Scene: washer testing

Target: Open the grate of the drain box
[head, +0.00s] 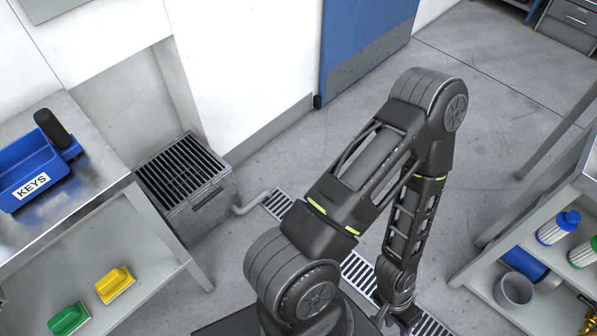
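The drain box (207,214) is a grey metal box against the wall, left of centre in the head view. Its dark slatted grate (182,172) lies flat across the top, closed. A small dark handle (208,198) shows at the front edge of the box's top. One arm of mine, seemingly the right, rises from the bottom centre and bends down to its gripper (396,318) at the bottom edge. That gripper is far from the box, small and dark, and I cannot make out its fingers clearly. My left gripper is not in view.
A metal table (84,196) with a blue KEYS bin (30,172) stands left of the box. A pipe (252,203) runs from the box to a floor drain (278,204), partly behind my arm. A shelf (533,262) with filters stands right. The floor before the box is clear.

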